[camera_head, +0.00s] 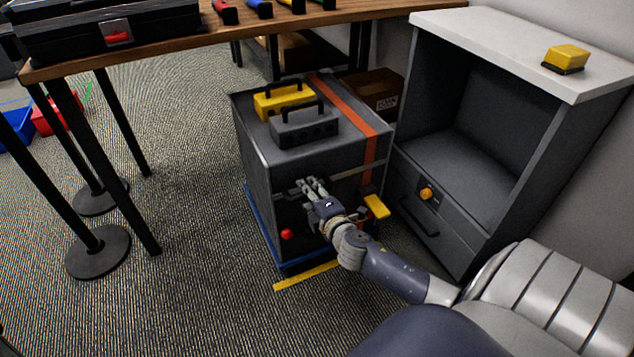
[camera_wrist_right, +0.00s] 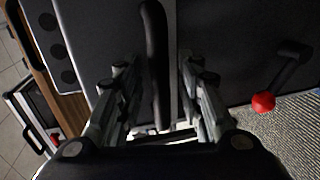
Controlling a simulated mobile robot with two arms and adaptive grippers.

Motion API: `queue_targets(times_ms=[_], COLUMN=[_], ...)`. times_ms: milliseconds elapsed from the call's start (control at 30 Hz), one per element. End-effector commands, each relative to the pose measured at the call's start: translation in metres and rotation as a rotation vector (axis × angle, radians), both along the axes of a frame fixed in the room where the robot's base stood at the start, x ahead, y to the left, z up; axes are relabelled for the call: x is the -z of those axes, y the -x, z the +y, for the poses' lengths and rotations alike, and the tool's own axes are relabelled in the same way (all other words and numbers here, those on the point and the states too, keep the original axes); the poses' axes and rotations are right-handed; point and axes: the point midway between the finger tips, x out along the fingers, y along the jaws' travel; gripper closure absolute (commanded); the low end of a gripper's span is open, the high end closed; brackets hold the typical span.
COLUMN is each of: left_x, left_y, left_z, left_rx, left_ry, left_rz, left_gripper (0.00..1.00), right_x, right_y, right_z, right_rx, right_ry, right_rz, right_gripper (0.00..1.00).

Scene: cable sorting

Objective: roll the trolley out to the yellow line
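The trolley (camera_head: 258,168) is a dark grey cabinet on a blue base, standing beside the work table in the head view. The yellow line (camera_head: 306,276) lies on the floor just in front of its near edge, partly hidden by my right arm. A red knob (camera_head: 287,234) on a lever is on the trolley's front; it also shows in the wrist view (camera_wrist_right: 264,102). My right gripper (camera_head: 312,187) is at the trolley's front. In the wrist view its fingers (camera_wrist_right: 160,95) stand either side of a black handle bar (camera_wrist_right: 156,45), with gaps visible. My left gripper is out of view.
A yellow toolbox (camera_head: 270,103) and a grey toolbox (camera_head: 305,130) sit on the trolley beside an orange strap (camera_head: 372,128). A grey open cabinet (camera_head: 455,222) stands close on the right. Black post bases (camera_head: 98,262) stand left. Carpet in front is clear.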

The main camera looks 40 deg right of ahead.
Motion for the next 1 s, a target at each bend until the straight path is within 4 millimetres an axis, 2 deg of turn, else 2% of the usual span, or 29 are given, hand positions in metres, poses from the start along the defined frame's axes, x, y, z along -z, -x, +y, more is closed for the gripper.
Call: queue_targets(times_ms=[600,800,1000], left_x=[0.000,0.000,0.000], left_y=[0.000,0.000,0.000], left_z=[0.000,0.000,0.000], left_rx=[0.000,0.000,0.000], left_ry=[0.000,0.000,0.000], left_rz=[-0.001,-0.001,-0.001], left_gripper=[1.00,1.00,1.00], right_x=[-0.019,-0.022,-0.023], right_y=[0.095,0.109,0.110], right_z=[0.023,0.026,0.027], right_rx=[0.000,0.000,0.000], right_ry=[-0.003,-0.001,-0.001], right_rz=[0.003,0.002,0.001], right_gripper=[0.66,0.66,0.66])
